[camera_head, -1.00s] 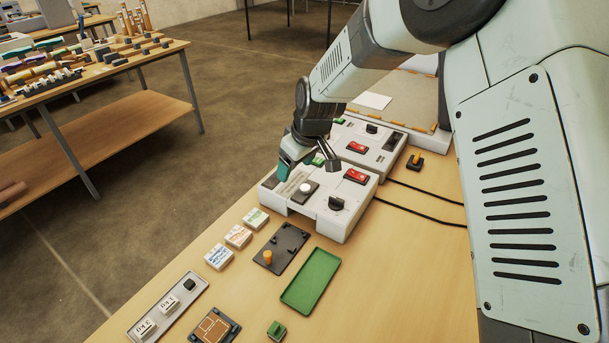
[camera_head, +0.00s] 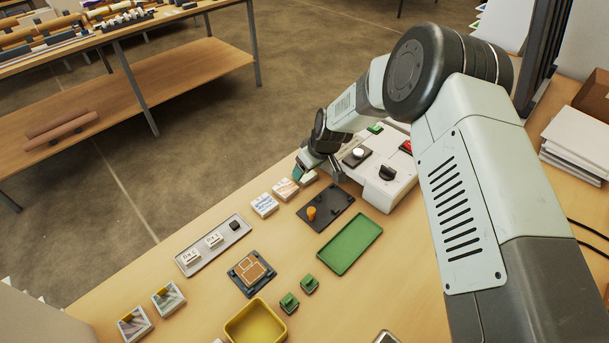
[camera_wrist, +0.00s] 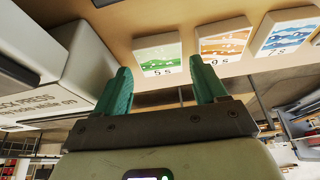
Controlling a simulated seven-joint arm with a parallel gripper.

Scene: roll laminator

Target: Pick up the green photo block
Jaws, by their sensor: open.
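The green photo block (camera_wrist: 158,52) is a white block with a green picture and a "5 s" label. In the wrist view it lies just beyond my fingertips, roughly between them, with no clear contact. In the head view the block (camera_head: 309,178) is partly hidden by my gripper (camera_head: 301,169). My gripper's two teal fingers are apart and empty in the wrist view (camera_wrist: 161,72). The orange photo block (camera_wrist: 226,40) and the blue photo block (camera_wrist: 284,35) stand in the same row, to the right in the wrist view.
The white laminator (camera_head: 376,182) stands close behind the green block, and its side also shows at the wrist view's left (camera_wrist: 75,60). A black plate with an orange peg (camera_head: 327,208) and a green tray (camera_head: 350,244) lie nearby. A yellow bin (camera_head: 256,326) stands in front.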

